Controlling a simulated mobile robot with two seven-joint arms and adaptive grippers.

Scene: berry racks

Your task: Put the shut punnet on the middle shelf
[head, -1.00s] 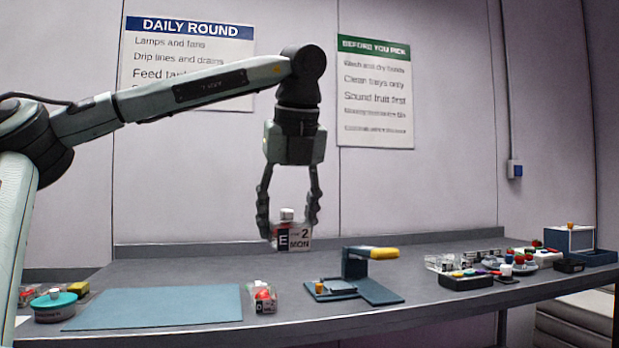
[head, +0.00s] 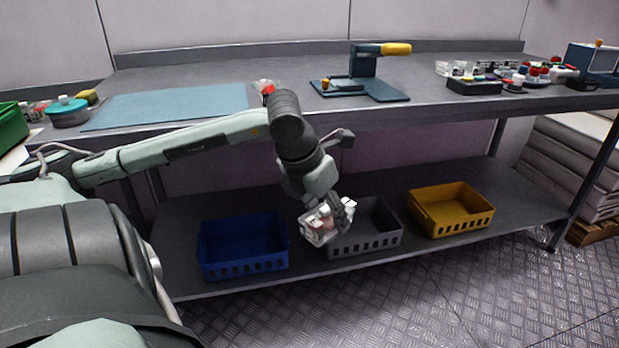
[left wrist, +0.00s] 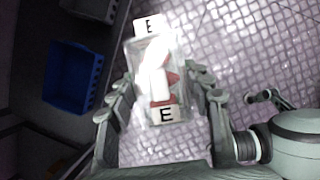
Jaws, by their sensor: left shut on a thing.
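My left gripper (head: 330,215) is shut on a clear punnet (head: 316,228) with red fruit and white parts. The punnet hangs tilted in front of the under-bench shelf (head: 300,205), apart from it as far as I can tell. In the left wrist view the punnet (left wrist: 163,85) sits between the fingers (left wrist: 163,95), with white labels reading E at both ends. Which shelf is the middle one I cannot tell. My right gripper is not in view.
On the under-bench shelf stand a blue basket (head: 243,262), a grey basket (head: 365,246) and a yellow basket (head: 455,222). The bench above holds a blue-grey mat (head: 165,107), a press with a yellow handle (head: 365,75) and a black tray (head: 474,88).

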